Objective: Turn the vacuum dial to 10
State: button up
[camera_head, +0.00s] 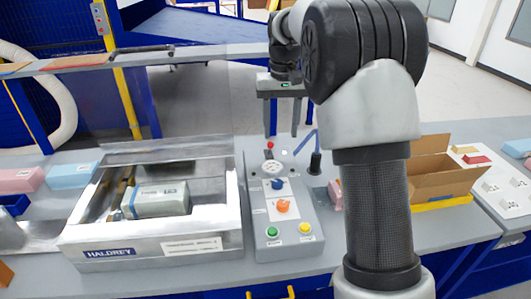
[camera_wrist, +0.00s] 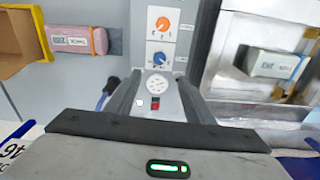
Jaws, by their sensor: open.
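The grey control box (camera_head: 255,215) has a blue dial (camera_head: 278,184) and an orange dial (camera_head: 283,206) below it. Both dials also show in the wrist view, the orange one (camera_wrist: 163,24) beyond the blue one (camera_wrist: 159,58). Their labels are too small to read, so I cannot tell which is the vacuum dial or its setting. A round gauge (camera_wrist: 157,84) sits beside a red switch (camera_wrist: 155,103). My gripper (camera_head: 284,134) is open and empty, above the back end of the box. In the wrist view its fingers (camera_wrist: 156,102) stand either side of the gauge, touching neither dial.
A HALDREY machine (camera_head: 150,246) holding a wrapped pack (camera_head: 158,200) stands left of the box. Green (camera_head: 272,232) and yellow (camera_head: 305,228) buttons sit at the box's front. An open cardboard carton (camera_head: 440,175) stands right.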

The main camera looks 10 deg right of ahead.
aim_at(277, 181)
jog(key=f, duration=0.6)
jog(key=w+f, duration=0.1)
jog(key=f, duration=0.6)
jog(key=w+f, duration=0.1)
jog(key=f, duration=0.5)
jog(key=shift+f, duration=0.3)
jog(key=c, duration=1)
jog(key=shift+c, duration=0.2)
